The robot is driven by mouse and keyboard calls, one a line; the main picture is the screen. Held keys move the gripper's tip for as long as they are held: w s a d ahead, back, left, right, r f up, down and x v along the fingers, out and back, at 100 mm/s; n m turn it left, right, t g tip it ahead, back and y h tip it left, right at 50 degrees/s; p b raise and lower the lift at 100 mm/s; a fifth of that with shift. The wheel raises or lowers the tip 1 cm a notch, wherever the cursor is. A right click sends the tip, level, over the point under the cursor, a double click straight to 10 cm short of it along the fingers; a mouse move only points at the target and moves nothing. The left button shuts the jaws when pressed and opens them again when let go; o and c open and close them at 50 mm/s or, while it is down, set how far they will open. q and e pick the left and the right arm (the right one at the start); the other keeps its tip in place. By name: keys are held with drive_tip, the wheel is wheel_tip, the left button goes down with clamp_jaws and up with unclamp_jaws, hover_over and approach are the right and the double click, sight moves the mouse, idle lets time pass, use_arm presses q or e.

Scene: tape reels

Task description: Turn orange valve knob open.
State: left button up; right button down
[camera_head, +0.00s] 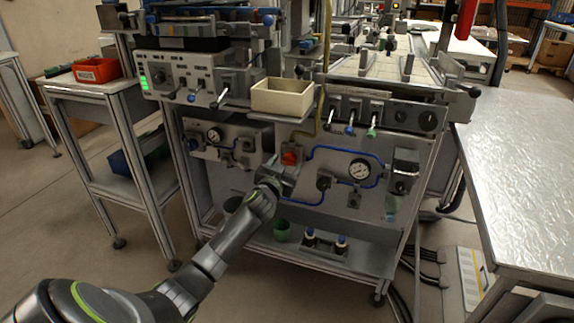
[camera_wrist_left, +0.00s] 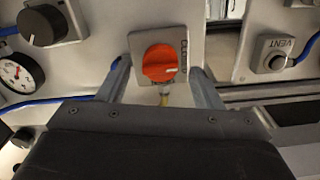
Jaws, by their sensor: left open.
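The orange valve knob (camera_head: 289,158) sits on a grey square plate on the front panel of the bench. In the left wrist view the knob (camera_wrist_left: 160,62) shows in full, with a white mark at its right side near the word CLOSED on the plate (camera_wrist_left: 178,40). My left gripper (camera_head: 281,173) is in front of the panel, just below the knob in the head view. In the left wrist view the gripper (camera_wrist_left: 161,76) is open, with one finger on each side of the knob and a gap on both sides. I cannot tell how deep the fingertips reach. My right gripper is not in view.
A pressure gauge (camera_head: 359,169) and blue tubes are right of the knob. Another gauge (camera_head: 215,136) is at the left. A black knob (camera_wrist_left: 42,25) and a VENT button (camera_wrist_left: 277,62) flank the plate. A beige bin (camera_head: 282,97) stands above, a green cup (camera_head: 282,231) below.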

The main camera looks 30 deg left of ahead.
use_arm(q)
drive_tip(key=shift+w+a, duration=0.15)
drive_tip(key=shift+w, duration=0.45)
drive_tip(key=c, duration=1)
